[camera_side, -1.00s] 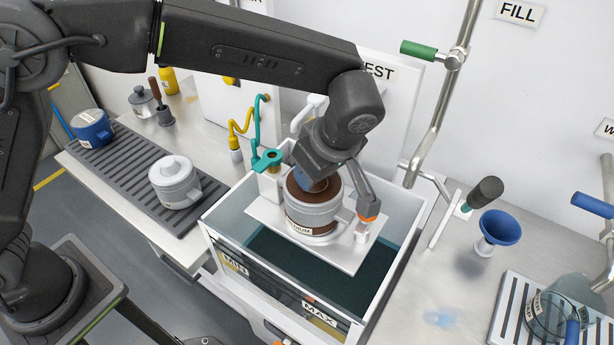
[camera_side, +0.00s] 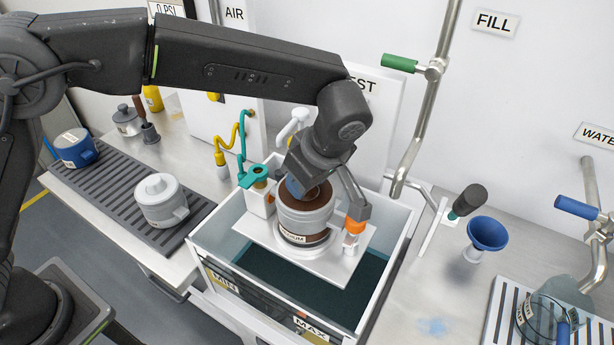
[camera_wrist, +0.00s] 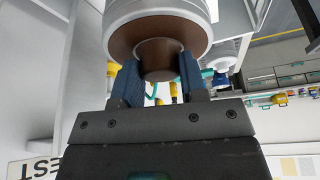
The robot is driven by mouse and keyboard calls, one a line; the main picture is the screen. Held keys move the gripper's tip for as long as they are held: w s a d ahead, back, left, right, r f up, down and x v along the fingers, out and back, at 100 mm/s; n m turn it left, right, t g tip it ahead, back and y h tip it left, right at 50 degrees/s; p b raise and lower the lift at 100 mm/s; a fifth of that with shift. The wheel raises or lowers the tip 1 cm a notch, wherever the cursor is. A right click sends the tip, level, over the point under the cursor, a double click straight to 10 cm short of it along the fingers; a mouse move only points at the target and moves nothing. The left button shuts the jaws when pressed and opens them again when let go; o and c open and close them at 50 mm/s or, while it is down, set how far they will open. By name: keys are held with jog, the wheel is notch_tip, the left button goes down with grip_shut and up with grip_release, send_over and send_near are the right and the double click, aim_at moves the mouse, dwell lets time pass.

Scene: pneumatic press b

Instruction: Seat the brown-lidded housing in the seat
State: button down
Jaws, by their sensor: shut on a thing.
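The brown-lidded housing (camera_side: 305,213) is a grey cylinder with a dark brown lid and a label on its front that is partly readable. It stands upright over the pale plate (camera_side: 343,267) on the open tank. My gripper (camera_side: 298,186) is above it, shut on the lid's knob. The wrist view shows both blue fingers (camera_wrist: 160,80) on either side of the brown knob, with the brown lid (camera_wrist: 122,40) beyond. The housing's base looks at or close to the plate; the seat beneath it is hidden, so I cannot tell whether it is seated.
A teal fitting (camera_side: 257,178) is left of the housing and an orange-ringed fitting (camera_side: 355,225) close right. The tank (camera_side: 385,285) has MIN and MAX labels. A white pot (camera_side: 161,200) and blue mug (camera_side: 75,148) stand on the left rack. A blue funnel (camera_side: 487,236) is right.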

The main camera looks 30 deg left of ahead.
jog(key=shift+f, duration=1)
jog(key=c, duration=0.6)
grip_release()
jog(key=shift+f, duration=0.1)
jog(key=v, duration=1.4)
